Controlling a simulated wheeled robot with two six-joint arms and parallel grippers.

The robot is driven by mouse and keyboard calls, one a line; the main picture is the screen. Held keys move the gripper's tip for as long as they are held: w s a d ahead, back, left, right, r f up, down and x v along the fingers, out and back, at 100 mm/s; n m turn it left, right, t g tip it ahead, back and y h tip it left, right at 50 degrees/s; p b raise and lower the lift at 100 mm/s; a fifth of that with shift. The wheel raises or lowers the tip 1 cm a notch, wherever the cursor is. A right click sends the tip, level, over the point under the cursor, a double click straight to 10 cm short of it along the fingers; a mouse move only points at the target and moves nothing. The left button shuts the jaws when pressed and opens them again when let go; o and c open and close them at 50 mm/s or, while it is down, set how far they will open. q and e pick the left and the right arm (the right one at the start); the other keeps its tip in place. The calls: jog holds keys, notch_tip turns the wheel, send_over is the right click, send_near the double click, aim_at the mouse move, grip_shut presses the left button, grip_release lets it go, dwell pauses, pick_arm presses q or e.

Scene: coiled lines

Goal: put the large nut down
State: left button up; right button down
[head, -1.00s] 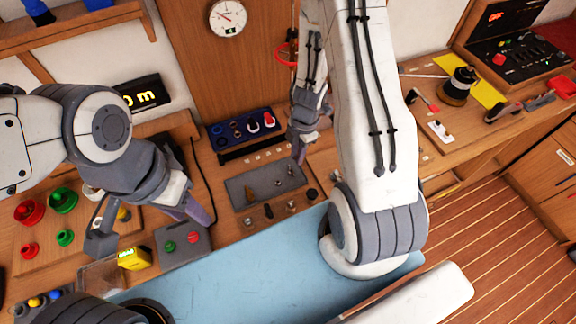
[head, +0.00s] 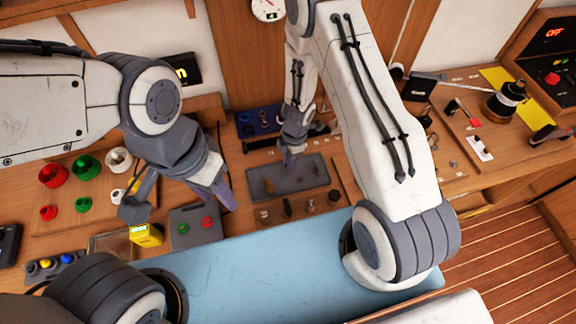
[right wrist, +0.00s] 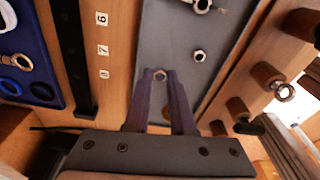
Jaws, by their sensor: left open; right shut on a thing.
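The grey tray (head: 318,172) lies on the bench in the middle of the head view, with small metal parts on it. My right gripper (head: 291,158) is over the tray, near its back edge. In the right wrist view the jaws (right wrist: 161,82) are shut on a small metal nut (right wrist: 160,75), which shows between the fingertips above the grey tray surface (right wrist: 165,35). I cannot tell whether it touches the tray. Another nut (right wrist: 198,55) lies on the tray beside it. My left gripper (head: 180,203) is open and empty above the bench at left.
A blue rack with rings (right wrist: 30,60) stands beside the tray, with a strip of number labels (right wrist: 103,46) between. Several small parts on wooden pegs (right wrist: 268,75) line the tray's other side. A yellow device (head: 146,235) and a button box (head: 197,226) sit near my left gripper.

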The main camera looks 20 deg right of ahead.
jog(key=shift+f, duration=0.8)
pick_arm(q)
jog(key=shift+f, duration=0.45)
